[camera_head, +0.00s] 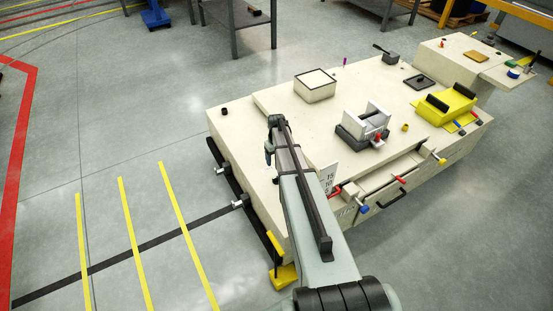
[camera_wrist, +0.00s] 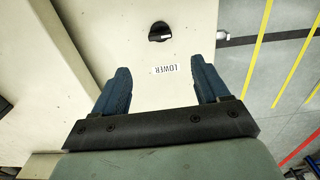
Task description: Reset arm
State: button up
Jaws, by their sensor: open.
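My gripper (camera_wrist: 160,66) shows in the wrist view with its two blue fingers spread apart and nothing between them. In the head view my arm reaches out over the left part of the cream bench (camera_head: 255,135). There my gripper (camera_head: 268,155) is small and partly hidden by my own arm.
On the bench are a square cream box (camera_head: 315,86), a grey-and-white cradle (camera_head: 362,128) and a yellow carrier (camera_head: 445,105). A smaller cream unit (camera_head: 445,50) stands behind right. The floor (camera_head: 120,120) left of the bench is clear, with yellow and black lines.

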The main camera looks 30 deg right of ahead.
jog(key=s+a+r, duration=0.3)
jog(key=s+a, duration=0.6)
jog(key=a, duration=0.5)
jog(key=s+a+r, duration=0.3)
jog(key=s+a, duration=0.7)
jog(key=a, duration=0.3)
jog(key=s+f+g, duration=0.3)
jog(key=s+f, duration=0.7)
jog(key=s, duration=0.4)
jog(key=s+f+g, duration=0.3)
jog(key=s+f, duration=0.7)
jog(key=s, duration=0.5)
jog(key=shift+f+g, duration=0.35)
jog(key=shift+g, duration=0.05)
